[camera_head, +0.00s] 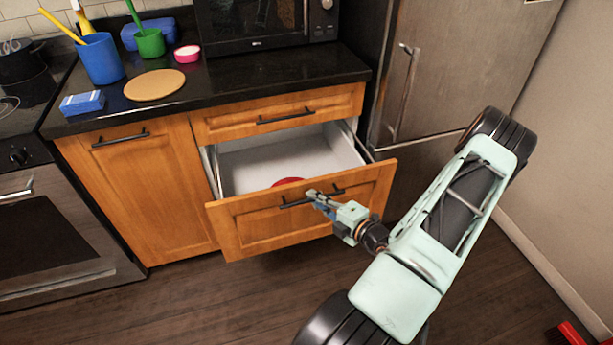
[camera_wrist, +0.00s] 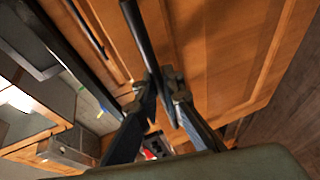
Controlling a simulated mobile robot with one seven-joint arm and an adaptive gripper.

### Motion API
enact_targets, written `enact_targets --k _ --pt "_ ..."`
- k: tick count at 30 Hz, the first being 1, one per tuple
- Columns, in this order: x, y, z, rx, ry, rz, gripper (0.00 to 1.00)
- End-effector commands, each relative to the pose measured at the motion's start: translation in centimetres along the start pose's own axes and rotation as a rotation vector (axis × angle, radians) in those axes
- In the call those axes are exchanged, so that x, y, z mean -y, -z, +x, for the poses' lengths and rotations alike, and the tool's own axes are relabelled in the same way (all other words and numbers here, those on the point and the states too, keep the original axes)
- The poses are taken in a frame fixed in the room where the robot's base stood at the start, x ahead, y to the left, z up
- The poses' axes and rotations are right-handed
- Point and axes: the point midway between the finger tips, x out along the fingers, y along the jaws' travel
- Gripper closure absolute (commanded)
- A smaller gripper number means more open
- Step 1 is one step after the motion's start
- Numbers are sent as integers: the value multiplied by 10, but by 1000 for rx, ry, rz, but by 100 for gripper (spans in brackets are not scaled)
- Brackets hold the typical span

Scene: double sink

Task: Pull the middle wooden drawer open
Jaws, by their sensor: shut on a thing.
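The middle wooden drawer (camera_head: 262,226) stands well out from the cabinet in the head view, its pale inside (camera_head: 275,160) open to view. A red thing (camera_head: 288,182) lies in it, partly hidden behind the drawer front. My gripper (camera_head: 316,198) is at the dark bar handle (camera_head: 297,203) on the drawer front and is shut on it. In the wrist view the handle (camera_wrist: 140,35) runs down between the fingers of my gripper (camera_wrist: 163,90), with the wooden front (camera_wrist: 220,50) behind it.
Above is a shut top drawer (camera_head: 230,125), and a cabinet door (camera_head: 140,190) is at the left. A fridge (camera_head: 440,70) stands close to the drawer's right side. The counter holds a blue cup (camera_head: 100,60), a green cup (camera_head: 150,43) and a microwave (camera_head: 265,22). Floor in front is clear.

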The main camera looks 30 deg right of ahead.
Motion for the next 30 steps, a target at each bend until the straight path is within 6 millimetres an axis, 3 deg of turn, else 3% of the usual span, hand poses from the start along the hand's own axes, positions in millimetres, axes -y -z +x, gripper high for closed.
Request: enact_targets --k 9,18,24,30 --pt "17 32 -82 5 1 3 100" --pt "32 59 -148 5 1 -1 100" --pt "39 71 -176 5 0 -2 100" --pt "41 78 -191 3 -2 -2 100"
